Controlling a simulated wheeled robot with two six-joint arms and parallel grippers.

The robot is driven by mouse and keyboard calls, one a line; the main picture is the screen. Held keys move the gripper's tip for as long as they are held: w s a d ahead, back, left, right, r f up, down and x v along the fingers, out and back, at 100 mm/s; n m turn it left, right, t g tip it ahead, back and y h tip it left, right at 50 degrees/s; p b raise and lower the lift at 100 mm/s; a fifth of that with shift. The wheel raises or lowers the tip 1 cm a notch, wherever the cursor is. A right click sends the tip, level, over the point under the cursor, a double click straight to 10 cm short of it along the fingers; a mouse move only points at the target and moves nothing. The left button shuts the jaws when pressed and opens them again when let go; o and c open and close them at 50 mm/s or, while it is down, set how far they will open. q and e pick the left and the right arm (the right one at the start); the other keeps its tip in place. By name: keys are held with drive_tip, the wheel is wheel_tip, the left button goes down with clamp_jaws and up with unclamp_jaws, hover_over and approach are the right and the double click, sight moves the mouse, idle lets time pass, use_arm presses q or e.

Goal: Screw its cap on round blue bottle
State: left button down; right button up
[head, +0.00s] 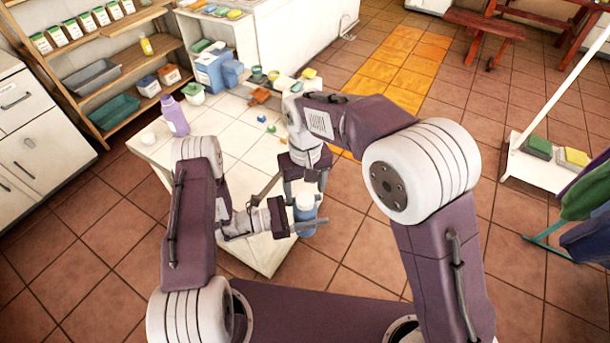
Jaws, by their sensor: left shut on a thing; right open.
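My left gripper (308,225) reaches in from the left and is shut on the bottle's body. A white cap (305,201) sits at the top of the bottle; how tightly it sits cannot be seen. My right gripper (305,190) points down from above, open, with its fingers on either side of the white cap. Whether the fingers touch the cap cannot be told. Part of the bottle is hidden by the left gripper.
A lilac bottle (174,116), a blue container (211,72) and several small coloured items stand toward the back of the tiled table (222,128). A wooden shelf (112,75) is at the left. The table's middle is mostly clear.

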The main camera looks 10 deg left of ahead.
wheel_tip(320, 180, up, 9)
idle(0.7)
drive_tip(key=s+d+f+m, duration=0.15)
drive_tip(key=d+f, duration=0.25)
drive_tip(key=d, duration=0.4)
drive_tip(key=d+f+m, duration=0.2)
drive_tip(key=d+f, duration=0.2)
drive_tip(key=d, duration=0.3)
drive_tip(key=s+d+f+m, duration=0.1)
drive_tip(key=s+d+f, duration=0.1)
drive_tip(key=s+d, duration=0.2)
drive_tip(key=s+d+f+m+t, duration=0.1)
drive_tip(key=s+d+f, duration=0.2)
drive_tip(key=s+d, duration=0.1)
drive_tip(key=shift+s+d+f, duration=0.25)
drive_tip(key=shift+s+d, duration=0.1)
drive_tip(key=shift+d, duration=0.45)
drive_tip(key=shift+m, duration=0.25)
